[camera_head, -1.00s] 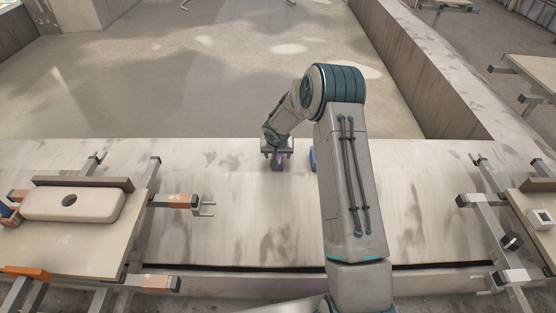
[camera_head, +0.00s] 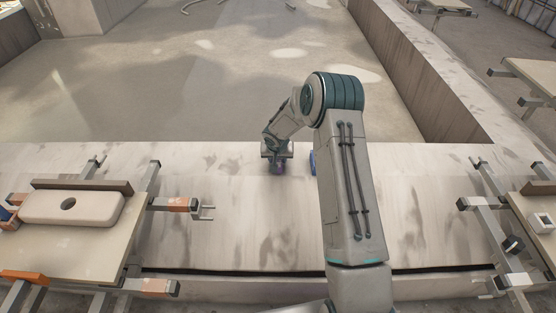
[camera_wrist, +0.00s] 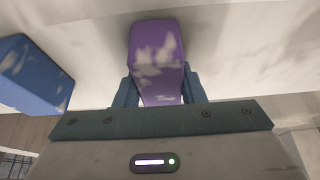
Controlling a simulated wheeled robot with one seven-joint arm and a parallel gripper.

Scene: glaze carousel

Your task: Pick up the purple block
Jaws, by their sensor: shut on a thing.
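The purple block (camera_wrist: 158,55) is between the fingers of my gripper (camera_wrist: 158,90) in the wrist view. My gripper is shut on it, with one finger on each side. In the head view my gripper (camera_head: 278,163) points down over the pale slab, and only a small part of the purple block (camera_head: 280,169) shows below it. Whether the block touches the slab cannot be told.
A blue block (camera_wrist: 32,75) stands to the left in the wrist view; in the head view it (camera_head: 312,161) is partly behind my arm. The pale slab (camera_head: 230,215) is clear in front. Boards on metal frames stand at left (camera_head: 90,240) and right (camera_head: 515,215).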

